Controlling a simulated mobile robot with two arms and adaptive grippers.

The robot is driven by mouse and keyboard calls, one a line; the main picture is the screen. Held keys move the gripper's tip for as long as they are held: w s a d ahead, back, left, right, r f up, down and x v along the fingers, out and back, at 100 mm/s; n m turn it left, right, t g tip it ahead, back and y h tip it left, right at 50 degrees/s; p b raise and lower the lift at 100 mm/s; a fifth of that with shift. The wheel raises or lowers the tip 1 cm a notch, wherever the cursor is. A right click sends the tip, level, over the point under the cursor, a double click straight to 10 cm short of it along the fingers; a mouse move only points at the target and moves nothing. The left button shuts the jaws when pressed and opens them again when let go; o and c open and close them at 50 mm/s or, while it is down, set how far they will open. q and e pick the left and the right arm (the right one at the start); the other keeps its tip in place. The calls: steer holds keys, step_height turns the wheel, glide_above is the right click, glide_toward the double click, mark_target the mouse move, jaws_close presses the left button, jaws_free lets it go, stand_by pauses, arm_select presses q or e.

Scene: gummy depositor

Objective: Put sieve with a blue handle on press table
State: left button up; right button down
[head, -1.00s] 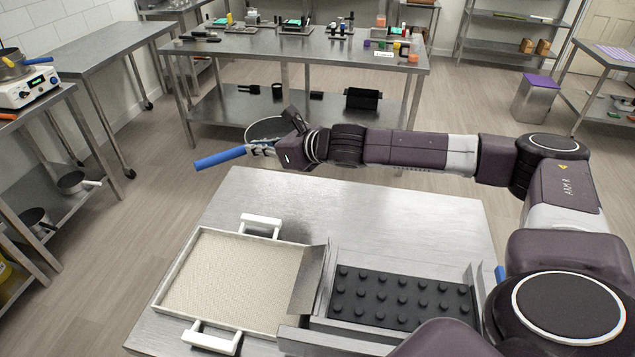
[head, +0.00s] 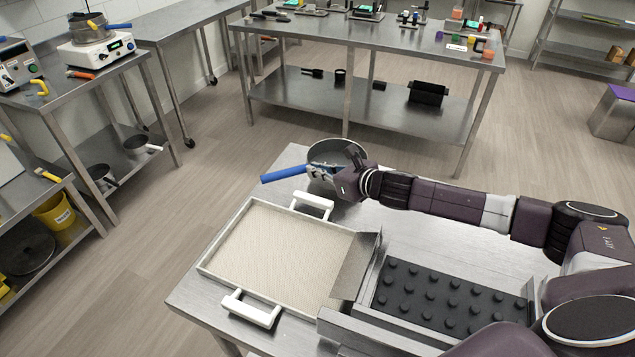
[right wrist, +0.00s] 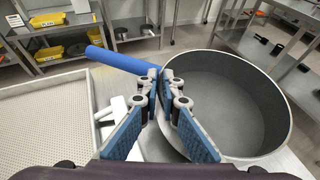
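The sieve with a blue handle is in my right gripper (head: 322,174). Its round grey bowl (head: 333,152) and blue handle (head: 283,174) show over the back left corner of the steel table (head: 455,211) in front of me. In the right wrist view the fingers (right wrist: 163,86) are closed together on the handle's inner end, with the bowl (right wrist: 225,105) to the right and the blue handle (right wrist: 122,60) reaching up left. Whether the bowl touches the tabletop is unclear. My left gripper is out of view.
On this table are a white tray with pale filling (head: 208,267) and a black studded mould (head: 440,300) in a metal frame. The back strip of the tabletop is bare. A side table with a hot plate (head: 95,50) stands left; another steel table (head: 400,40) stands behind.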

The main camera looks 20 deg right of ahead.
mark_target(322, 182)
step_height(322, 182, down, 3)
steer(key=shift+f, duration=0.55)
steer(key=c, duration=2.2)
jaws_free()
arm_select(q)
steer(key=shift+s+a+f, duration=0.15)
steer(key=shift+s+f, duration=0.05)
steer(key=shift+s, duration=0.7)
arm_select(e)
steer(key=shift+o, duration=0.2)
steer(key=shift+s, duration=0.1)
steer(key=b+v, duration=0.3)
steer(key=v, duration=0.7)
steer(key=shift+s+d, duration=0.15)
steer(key=shift+s+r+b, duration=0.45)
steer(key=shift+s+b, duration=0.05)
steer(key=shift+s, duration=0.15)
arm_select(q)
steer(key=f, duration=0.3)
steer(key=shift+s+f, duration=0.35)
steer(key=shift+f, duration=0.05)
arm_select(e)
steer(key=shift+r, duration=0.1)
